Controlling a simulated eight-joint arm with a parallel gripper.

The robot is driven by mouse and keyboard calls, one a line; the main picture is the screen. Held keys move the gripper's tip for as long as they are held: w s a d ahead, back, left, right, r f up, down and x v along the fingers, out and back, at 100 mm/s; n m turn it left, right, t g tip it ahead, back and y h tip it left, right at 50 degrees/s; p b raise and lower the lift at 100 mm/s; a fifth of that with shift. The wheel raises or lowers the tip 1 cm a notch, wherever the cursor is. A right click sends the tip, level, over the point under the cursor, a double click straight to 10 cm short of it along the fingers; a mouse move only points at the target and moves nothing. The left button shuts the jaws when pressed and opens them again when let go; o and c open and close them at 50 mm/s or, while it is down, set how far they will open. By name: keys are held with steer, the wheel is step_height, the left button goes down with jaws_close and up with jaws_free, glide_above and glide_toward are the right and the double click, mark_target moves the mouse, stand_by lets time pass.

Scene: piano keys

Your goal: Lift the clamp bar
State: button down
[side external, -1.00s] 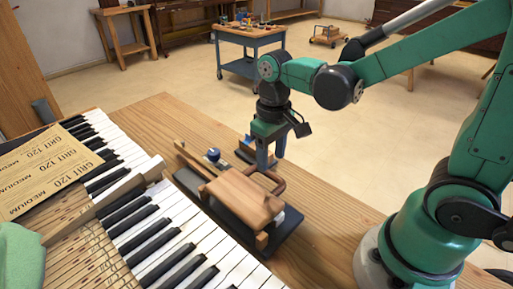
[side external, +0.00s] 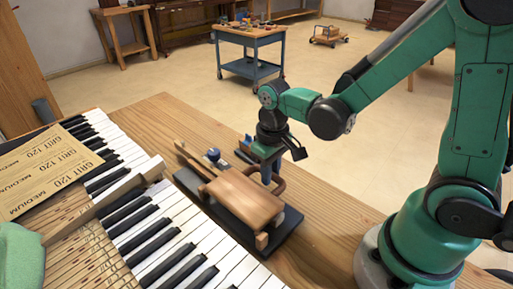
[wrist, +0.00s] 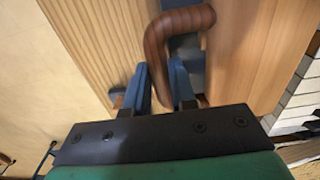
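The clamp bar (side external: 243,197) is a wooden block lying over a dark base (side external: 284,224) beside the piano keys. A brown curved handle (side external: 281,185) sticks out from its far right side; it shows large in the wrist view (wrist: 181,22). My gripper (side external: 268,176) points down at this handle. In the wrist view my gripper's blue fingers (wrist: 160,75) are apart, with one leg of the handle between them. I see no clear grip on it; contact with the fingers is hard to tell.
Piano keys (side external: 160,232) run along the left of the wooden bench (side external: 330,212). A sandpaper sheet (side external: 45,165) and green cloth (side external: 20,257) lie at the left. The bench to the right is clear.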

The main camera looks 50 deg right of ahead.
steer(key=shift+a+r, duration=0.25)
steer(key=shift+r, duration=1.05)
steer(key=shift+a+r, duration=0.3)
steer(key=shift+r, duration=0.2)
steer(key=shift+a+r, duration=0.25)
steer(key=shift+r, duration=0.25)
steer(key=c, duration=1.5)
jaws_free()
steer(key=shift+a+r, duration=0.7)
steer(key=shift+r, duration=0.3)
jaws_close()
